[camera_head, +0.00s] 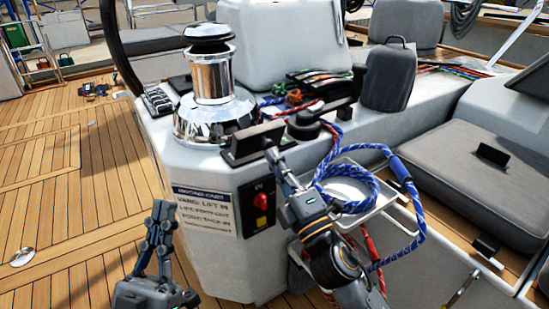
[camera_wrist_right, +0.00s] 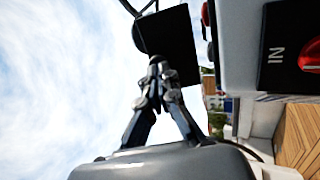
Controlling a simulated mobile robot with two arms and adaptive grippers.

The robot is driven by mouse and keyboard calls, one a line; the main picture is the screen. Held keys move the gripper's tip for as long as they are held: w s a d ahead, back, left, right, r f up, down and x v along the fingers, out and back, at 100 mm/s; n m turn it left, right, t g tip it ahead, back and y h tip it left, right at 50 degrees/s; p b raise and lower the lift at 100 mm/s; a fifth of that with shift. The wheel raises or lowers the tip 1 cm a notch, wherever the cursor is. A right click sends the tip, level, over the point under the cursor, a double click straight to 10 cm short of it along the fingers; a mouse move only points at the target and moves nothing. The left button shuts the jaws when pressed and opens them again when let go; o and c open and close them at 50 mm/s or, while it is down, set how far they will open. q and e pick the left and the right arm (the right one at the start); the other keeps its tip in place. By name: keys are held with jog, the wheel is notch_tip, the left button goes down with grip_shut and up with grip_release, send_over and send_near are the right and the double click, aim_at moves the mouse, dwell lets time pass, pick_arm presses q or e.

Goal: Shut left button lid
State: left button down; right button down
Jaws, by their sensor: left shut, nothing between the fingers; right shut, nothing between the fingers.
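The left button lid (camera_head: 253,143) is a black flat plate standing raised on the console edge, right of the chrome winch. In the right wrist view the lid (camera_wrist_right: 182,42) is a dark square just beyond my fingertips. My right gripper (camera_head: 272,157) is shut and empty, its tips close to the lid's lower right; contact cannot be told. It also shows shut in the right wrist view (camera_wrist_right: 158,66). A round black button part (camera_head: 303,124) sits right of the lid. My left gripper (camera_head: 162,208) is shut and empty, low over the deck, away from the console.
The chrome winch (camera_head: 211,92) stands left of the lid. A red switch (camera_head: 261,201) is on the console face below. Blue rope (camera_head: 403,172) hangs over a white tray (camera_head: 372,205) at right. Open wooden deck (camera_head: 60,190) lies at left.

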jog(key=shift+w+a+r, duration=0.1)
jog(key=shift+w+a, duration=0.05)
jog(key=shift+w, duration=0.1)
dwell(0.3)
